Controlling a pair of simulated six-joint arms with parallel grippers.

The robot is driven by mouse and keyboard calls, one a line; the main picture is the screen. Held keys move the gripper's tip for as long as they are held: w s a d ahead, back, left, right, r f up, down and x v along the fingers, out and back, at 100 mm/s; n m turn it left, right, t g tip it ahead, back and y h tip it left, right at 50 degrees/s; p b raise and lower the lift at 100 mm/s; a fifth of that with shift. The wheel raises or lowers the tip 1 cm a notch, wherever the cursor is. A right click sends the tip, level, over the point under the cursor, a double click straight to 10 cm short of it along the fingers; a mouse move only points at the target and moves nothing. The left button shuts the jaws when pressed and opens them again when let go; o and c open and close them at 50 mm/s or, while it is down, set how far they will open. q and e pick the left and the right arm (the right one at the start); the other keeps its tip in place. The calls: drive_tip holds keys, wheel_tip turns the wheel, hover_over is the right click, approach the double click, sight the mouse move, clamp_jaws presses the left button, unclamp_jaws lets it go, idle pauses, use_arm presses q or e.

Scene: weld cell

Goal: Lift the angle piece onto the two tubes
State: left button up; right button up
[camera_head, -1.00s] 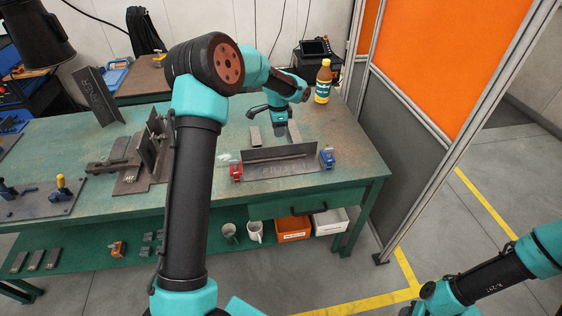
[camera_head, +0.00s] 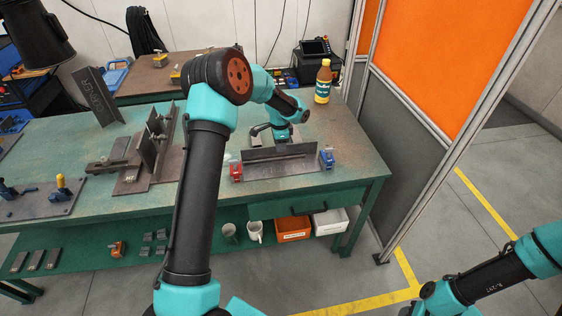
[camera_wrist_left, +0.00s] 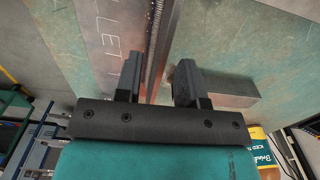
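The angle piece (camera_head: 280,153) is a dark steel L with an upright plate and a flat flange marked with white lettering, lying near the table's front edge. My left gripper (camera_head: 282,140) is low at its upright plate. In the left wrist view the open fingers (camera_wrist_left: 156,82) straddle the upright plate's edge (camera_wrist_left: 155,45), with a gap visible on the right side. A grey tube (camera_wrist_left: 228,88) lies on the table just right of the right finger. The other tube is hidden or unclear behind my arm. My right gripper is out of view; only its arm shows at the lower right.
A fixture with upright plates (camera_head: 150,150) stands to the left. A bottle (camera_head: 323,82) stands at the back right. The table's right part (camera_head: 355,165) is clear.

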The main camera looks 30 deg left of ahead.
use_arm(q)
drive_tip(key=shift+f, duration=0.95)
clamp_jaws()
idle(0.9)
drive_tip(key=shift+w+r, duration=0.1)
drive_tip(key=shift+r, duration=0.1)
